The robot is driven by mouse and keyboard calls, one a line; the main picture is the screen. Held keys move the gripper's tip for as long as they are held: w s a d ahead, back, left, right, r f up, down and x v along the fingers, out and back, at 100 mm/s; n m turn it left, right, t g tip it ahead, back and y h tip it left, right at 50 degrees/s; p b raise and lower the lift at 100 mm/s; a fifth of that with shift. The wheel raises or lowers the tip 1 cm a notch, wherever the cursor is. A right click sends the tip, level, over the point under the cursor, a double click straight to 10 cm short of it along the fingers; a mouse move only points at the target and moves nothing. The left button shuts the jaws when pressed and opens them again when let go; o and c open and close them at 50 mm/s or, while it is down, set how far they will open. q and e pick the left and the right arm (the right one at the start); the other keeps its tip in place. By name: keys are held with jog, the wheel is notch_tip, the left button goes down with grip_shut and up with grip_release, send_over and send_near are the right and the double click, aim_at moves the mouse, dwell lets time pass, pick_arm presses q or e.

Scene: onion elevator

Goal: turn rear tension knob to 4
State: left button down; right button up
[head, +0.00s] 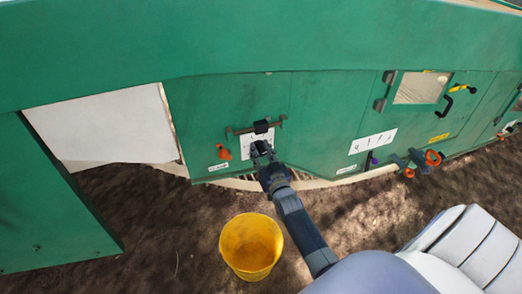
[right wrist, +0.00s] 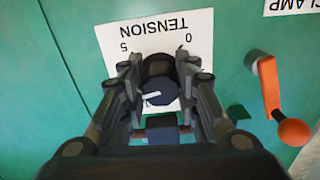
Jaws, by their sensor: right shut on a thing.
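A black tension knob (right wrist: 160,82) with a white pointer mark sits on a white plate (right wrist: 188,42). The plate reads TENSION, upside down in the right wrist view, with 5 at left and 0 at right. My right gripper (right wrist: 160,90) is shut on the knob, one finger on each side. In the head view my right gripper (head: 260,150) reaches up to the green panel, covering part of the white plate (head: 249,147). My left gripper is not in view.
An orange-handled crank (right wrist: 283,105) is right of the knob in the right wrist view, by a CLAMP label (right wrist: 290,5). A yellow bucket (head: 250,247) stands on the brown ground.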

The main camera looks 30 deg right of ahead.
jog(key=shift+f, duration=0.1)
dwell(0.3)
jog(key=o, duration=1.1)
jog(key=shift+c, duration=0.2)
jog(key=v, duration=1.2)
